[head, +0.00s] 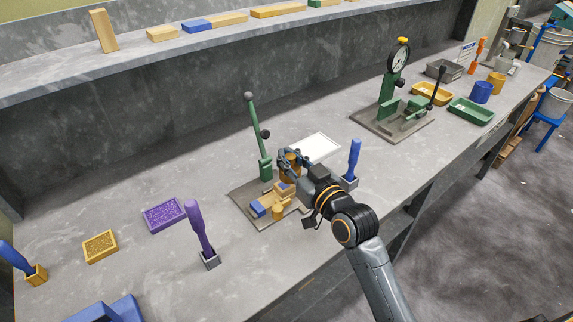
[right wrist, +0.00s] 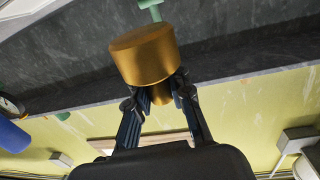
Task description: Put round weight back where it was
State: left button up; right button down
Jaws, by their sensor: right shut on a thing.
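The round weight (head: 288,165) is a brass-coloured cylinder. In the right wrist view the weight (right wrist: 143,52) shows large, with a narrower stem below it. My right gripper (head: 292,158) is shut on it; in the wrist view the fingers (right wrist: 158,92) close around the stem. In the head view the weight is beside the green post of a small press (head: 265,168), over its base plate (head: 243,196). I cannot tell whether the weight touches anything below. My left gripper is not in view.
A white tray (head: 318,146) lies behind. A blue-handled tool (head: 353,158) and a purple-handled tool (head: 199,228) stand either side. A dial press (head: 388,92) stands farther right.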

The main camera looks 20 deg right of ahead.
jog(key=s+r+p, duration=0.5)
jog(key=s+r, duration=0.4)
jog(key=s, duration=0.4)
jog(key=s+d+f+m+h, duration=0.2)
jog(key=s+f+m+h, duration=0.1)
jog(key=s+f, duration=0.4)
notch_tip(320, 180, down, 2)
jog(key=shift+s+f+t+h, duration=0.15)
jog(key=shift+s+t+h, duration=0.2)
jog(key=shift+h, duration=0.45)
jog(key=shift+w+a, duration=0.1)
